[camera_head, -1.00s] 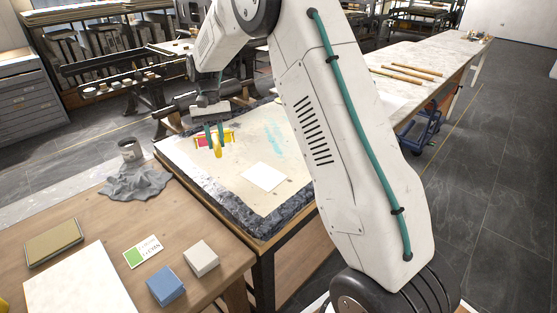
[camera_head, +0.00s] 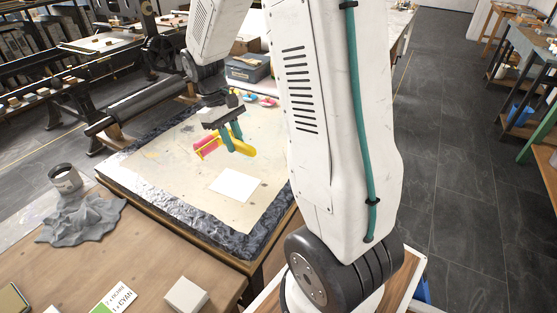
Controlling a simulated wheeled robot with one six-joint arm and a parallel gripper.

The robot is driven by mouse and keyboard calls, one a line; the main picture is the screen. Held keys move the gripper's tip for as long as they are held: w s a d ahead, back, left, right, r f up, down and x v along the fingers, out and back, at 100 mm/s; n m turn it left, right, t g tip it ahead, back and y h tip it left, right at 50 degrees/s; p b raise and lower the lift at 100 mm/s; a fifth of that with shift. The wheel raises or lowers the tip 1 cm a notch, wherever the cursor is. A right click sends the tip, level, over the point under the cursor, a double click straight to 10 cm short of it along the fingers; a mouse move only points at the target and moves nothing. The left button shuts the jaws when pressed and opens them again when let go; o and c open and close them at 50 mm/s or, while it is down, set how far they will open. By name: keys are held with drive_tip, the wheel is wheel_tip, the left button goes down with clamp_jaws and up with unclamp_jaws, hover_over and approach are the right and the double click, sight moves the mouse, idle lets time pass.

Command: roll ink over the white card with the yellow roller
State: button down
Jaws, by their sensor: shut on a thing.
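The white card (camera_head: 235,185) lies flat on the pale, ink-stained top of the stone slab (camera_head: 170,158). My gripper (camera_head: 234,143), with green fingers, is shut on the yellow roller (camera_head: 244,149). The roller is just beyond the card's far edge, apart from it in the picture. I cannot tell whether the roller touches the slab. The fingers hide part of the roller. A pink-red roller (camera_head: 207,145) lies beside it to the left, partly behind the gripper.
A grey cloth (camera_head: 80,220) and a can (camera_head: 66,178) are on the wooden table at the left. A pale block (camera_head: 186,295) is near the front. Small coloured items (camera_head: 266,102) and a grey bin (camera_head: 247,68) are behind. The slab's front is clear.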

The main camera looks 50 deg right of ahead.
drive_tip(key=s+d+f+n, duration=0.2)
drive_tip(key=s+d+n, duration=0.1)
drive_tip(key=s, duration=1.1)
hover_over(245, 188)
drive_tip(key=shift+h, duration=0.3)
wheel_tip(245, 188, down, 4)
drive_tip(key=shift+f, duration=0.65)
drive_tip(key=shift+f, duration=0.65)
